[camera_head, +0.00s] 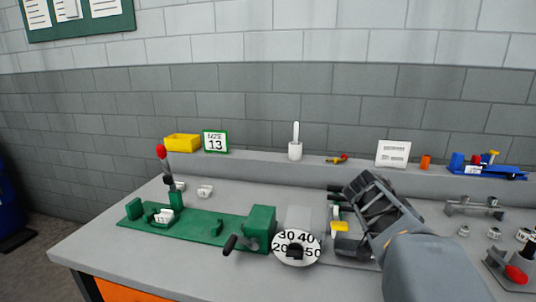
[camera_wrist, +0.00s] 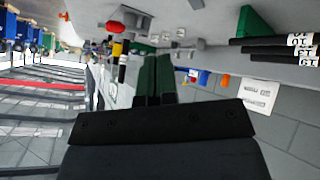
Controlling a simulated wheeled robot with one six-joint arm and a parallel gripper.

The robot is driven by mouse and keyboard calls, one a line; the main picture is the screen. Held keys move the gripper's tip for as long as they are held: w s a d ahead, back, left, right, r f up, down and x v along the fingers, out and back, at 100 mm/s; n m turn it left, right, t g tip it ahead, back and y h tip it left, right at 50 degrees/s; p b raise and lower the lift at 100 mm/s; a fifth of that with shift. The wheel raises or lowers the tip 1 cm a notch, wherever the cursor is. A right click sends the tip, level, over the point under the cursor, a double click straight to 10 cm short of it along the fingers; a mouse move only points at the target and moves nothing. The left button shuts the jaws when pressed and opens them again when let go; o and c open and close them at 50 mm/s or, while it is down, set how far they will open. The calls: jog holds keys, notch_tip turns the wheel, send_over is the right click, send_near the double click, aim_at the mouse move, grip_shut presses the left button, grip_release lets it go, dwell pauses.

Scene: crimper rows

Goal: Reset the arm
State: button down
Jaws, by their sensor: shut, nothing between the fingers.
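My gripper (camera_wrist: 155,60) shows in the wrist view with its two green-faced fingers pressed together and nothing between them. In the head view my gripper (camera_head: 378,214) is a dark block at the end of my grey arm, above the right-centre of the grey bench (camera_head: 90,240). The arm comes in from the lower right and hides part of the bench. I cannot make out the fingertips clearly in the head view.
A green crimping fixture (camera_head: 200,226) with a red-knobbed lever stands left of my gripper, beside a numbered dial (camera_head: 297,248). Another red-knobbed tool (camera_head: 516,274) is at right.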

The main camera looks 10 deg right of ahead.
jog(key=s+a+r+n+t+y+p, duration=0.1)
jog(key=a+r+n+t+y+p, duration=0.1)
jog(key=a+n+p, duration=0.5)
jog(key=s+a+r+n+t+y+p, duration=0.1)
jog(key=a+r+n+y+p, duration=0.3)
jog(key=a, duration=1.6)
jog(key=n+t+y+p, duration=0.1)
jog(key=n+y+p, duration=0.2)
jog(key=p, duration=0.1)
jog(key=shift+s+t+y+p, duration=0.3)
jog(key=shift+s, duration=0.1)
jog(key=shift+f, duration=0.1)
